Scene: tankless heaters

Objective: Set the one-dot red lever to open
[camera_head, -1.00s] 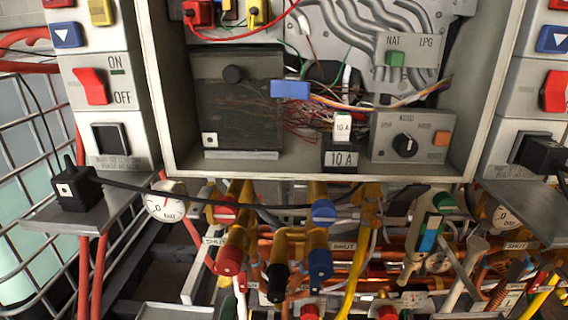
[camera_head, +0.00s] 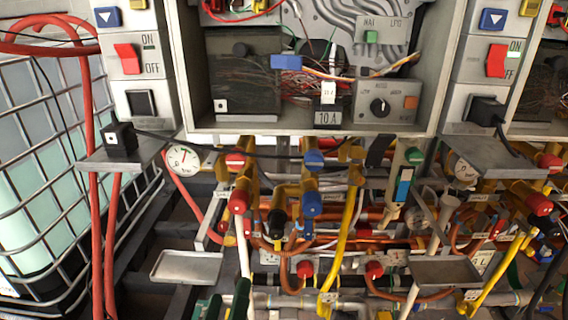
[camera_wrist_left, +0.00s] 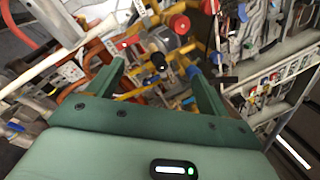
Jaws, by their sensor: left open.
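A white tag with one dot (camera_head: 220,105) marks the left heater's dark panel. Below that heater, the red lever (camera_head: 238,200) points down and toward me from a yellow pipe valve with a red cap (camera_head: 235,160). A small SHUT label is near its end. My left gripper (camera_head: 228,299) enters at the bottom edge, below the red lever and apart from it. In the left wrist view its two green fingers (camera_wrist_left: 154,64) are spread with nothing held between them. Red, black and blue handle ends show beyond the fingertips there; which red one is this lever is unclear. My right gripper is not visible.
A black-ended handle (camera_head: 278,222) and a blue lever (camera_head: 311,204) are close right of the red lever. Small metal trays (camera_head: 188,267) (camera_head: 447,270) and several red-knobbed pipes lie below. A pressure gauge (camera_head: 183,157) and a caged tank (camera_head: 35,210) are at left.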

